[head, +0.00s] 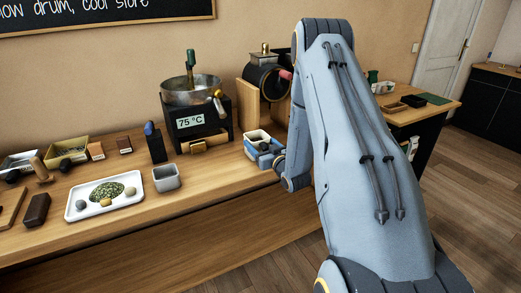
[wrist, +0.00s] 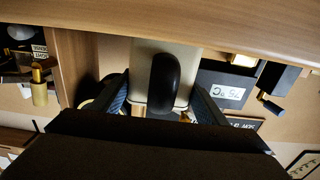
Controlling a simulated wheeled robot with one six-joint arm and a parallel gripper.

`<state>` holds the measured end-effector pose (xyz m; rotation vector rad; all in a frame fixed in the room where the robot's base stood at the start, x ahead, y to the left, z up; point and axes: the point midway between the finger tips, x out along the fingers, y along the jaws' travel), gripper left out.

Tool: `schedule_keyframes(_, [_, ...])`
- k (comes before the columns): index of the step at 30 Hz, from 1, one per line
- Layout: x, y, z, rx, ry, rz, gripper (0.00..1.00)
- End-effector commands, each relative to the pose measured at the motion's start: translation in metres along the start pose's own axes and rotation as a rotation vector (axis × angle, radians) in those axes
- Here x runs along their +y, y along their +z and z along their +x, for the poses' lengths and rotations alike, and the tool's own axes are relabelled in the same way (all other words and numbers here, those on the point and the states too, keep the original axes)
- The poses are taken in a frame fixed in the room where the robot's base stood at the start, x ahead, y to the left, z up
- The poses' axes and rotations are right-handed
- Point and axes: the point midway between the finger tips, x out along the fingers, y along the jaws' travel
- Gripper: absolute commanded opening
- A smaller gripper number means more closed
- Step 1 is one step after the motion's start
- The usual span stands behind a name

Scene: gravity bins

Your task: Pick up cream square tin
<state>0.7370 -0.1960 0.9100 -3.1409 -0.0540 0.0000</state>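The cream square tin (head: 257,137) stands near the front edge of the wooden counter, right of the burner unit, with a dark opening at its top. In the wrist view, which is upside down, the cream tin (wrist: 142,60) fills the space between my fingers. A black rounded object (wrist: 163,82) covers its middle. My gripper (wrist: 160,92) has its blue fingers on either side of the tin, very close to its walls. Whether they press on it, I cannot tell. In the head view my gripper (head: 267,157) is at the tin's near side, and my arm hides part of the area.
A grey square tub (head: 166,179), a white tray (head: 77,208) with stones and a dark block (head: 37,209) stand left on the counter. The burner unit (head: 190,122) with a metal pan and a black drum (head: 266,83) stand behind. The counter between tub and tin is clear.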

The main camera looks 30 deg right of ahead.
Motion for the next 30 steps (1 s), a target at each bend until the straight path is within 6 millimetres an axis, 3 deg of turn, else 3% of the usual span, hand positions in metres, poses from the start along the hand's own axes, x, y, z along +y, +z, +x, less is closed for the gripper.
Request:
schedule_keyframes(1, [0.0,0.0,0.0,0.0,0.0,0.0,0.58])
schedule_keyframes(6, [0.0,0.0,0.0,0.0,0.001,0.0,0.29])
schedule_keyframes(7, [0.001,-0.001,0.0,0.001,0.001,0.0,0.27])
schedule_keyframes(20, [0.001,-0.01,0.001,0.002,0.0,-0.002,0.27])
schedule_keyframes(30, [0.001,-0.06,0.001,0.005,0.0,-0.003,0.27])
